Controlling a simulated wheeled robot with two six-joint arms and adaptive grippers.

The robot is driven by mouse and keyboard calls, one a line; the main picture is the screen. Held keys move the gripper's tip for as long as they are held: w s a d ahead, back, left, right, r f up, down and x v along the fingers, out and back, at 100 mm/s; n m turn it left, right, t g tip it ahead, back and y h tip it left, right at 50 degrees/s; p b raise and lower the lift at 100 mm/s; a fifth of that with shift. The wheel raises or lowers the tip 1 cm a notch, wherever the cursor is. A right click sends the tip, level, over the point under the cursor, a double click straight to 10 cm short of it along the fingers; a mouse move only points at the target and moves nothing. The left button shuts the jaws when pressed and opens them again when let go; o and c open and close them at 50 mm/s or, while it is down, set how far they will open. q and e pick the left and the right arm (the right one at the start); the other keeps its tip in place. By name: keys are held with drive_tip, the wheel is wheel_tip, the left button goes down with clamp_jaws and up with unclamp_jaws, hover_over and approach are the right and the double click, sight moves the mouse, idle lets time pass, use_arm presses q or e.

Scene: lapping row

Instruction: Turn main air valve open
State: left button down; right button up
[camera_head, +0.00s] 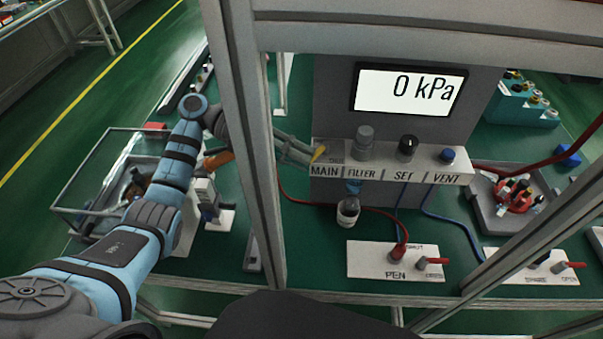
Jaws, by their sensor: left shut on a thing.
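My left arm comes in from the left, partly behind a grey frame post. The pressure display (409,91) above reads 0 kPa. My right gripper is not in view.
The grey frame post (252,150) stands close beside my left forearm. Red and blue hoses run to a white PEN panel (365,262) below.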

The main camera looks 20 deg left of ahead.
use_arm(q)
drive_tip(key=shift+w+a+r+m+g+p, duration=0.1)
drive_tip(key=shift+w+a+m+g+p, duration=0.15)
drive_tip(key=shift+m+g+p, duration=0.4)
drive_tip(key=shift+w+a+r+m+g+p, duration=0.1)
drive_tip(key=shift+w+a+m+g+p, duration=0.15)
drive_tip(key=shift+g+p, duration=0.7)
drive_tip(key=shift+s+f, duration=0.1)
drive_tip(key=c, duration=1.6)
unclamp_jaws()
drive_tip(key=shift+d, duration=0.1)
drive_tip(key=shift+o, duration=0.2)
drive_tip(key=shift+f, duration=0.1)
